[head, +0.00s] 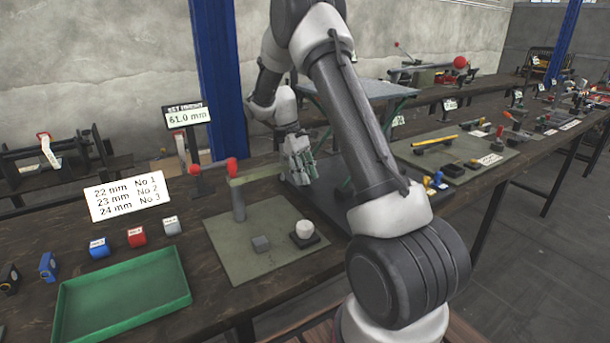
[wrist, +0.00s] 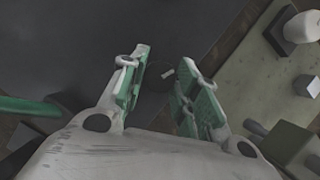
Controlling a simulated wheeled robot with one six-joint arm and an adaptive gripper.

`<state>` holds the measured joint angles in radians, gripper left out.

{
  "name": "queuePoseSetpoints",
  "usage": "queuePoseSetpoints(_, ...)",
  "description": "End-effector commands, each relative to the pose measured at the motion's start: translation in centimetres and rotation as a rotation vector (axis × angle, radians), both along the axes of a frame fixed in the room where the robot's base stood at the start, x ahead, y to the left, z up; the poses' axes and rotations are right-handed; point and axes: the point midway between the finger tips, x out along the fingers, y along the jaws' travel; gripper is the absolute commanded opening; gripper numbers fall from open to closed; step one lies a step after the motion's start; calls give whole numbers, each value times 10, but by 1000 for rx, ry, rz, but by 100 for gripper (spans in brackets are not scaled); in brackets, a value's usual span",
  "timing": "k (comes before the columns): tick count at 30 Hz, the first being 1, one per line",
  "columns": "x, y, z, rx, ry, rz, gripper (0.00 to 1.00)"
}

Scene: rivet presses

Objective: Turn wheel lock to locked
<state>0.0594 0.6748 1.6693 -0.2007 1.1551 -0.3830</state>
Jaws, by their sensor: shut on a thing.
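My gripper (head: 301,172) points down over a dark plate (head: 323,204) on the bench, right of a green-armed press (head: 252,177). In the wrist view my gripper (wrist: 164,68) has its two green-padded fingers closed around a dark round part, which is hard to make out against the dark surface.
A green tray (head: 122,297) stands at front left. A display (head: 187,116) reads 61.0 mm. More tools crowd the bench at right.

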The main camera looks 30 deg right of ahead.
Motion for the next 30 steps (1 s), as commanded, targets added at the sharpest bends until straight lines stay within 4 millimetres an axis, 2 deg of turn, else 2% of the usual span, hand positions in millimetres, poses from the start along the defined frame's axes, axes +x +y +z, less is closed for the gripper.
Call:
queuePoseSetpoints(12, 1, -2, 1, -1, -2, -231, 7)
queuePoseSetpoints(30, 2, -2, 1, -1, -4, -279, 7)
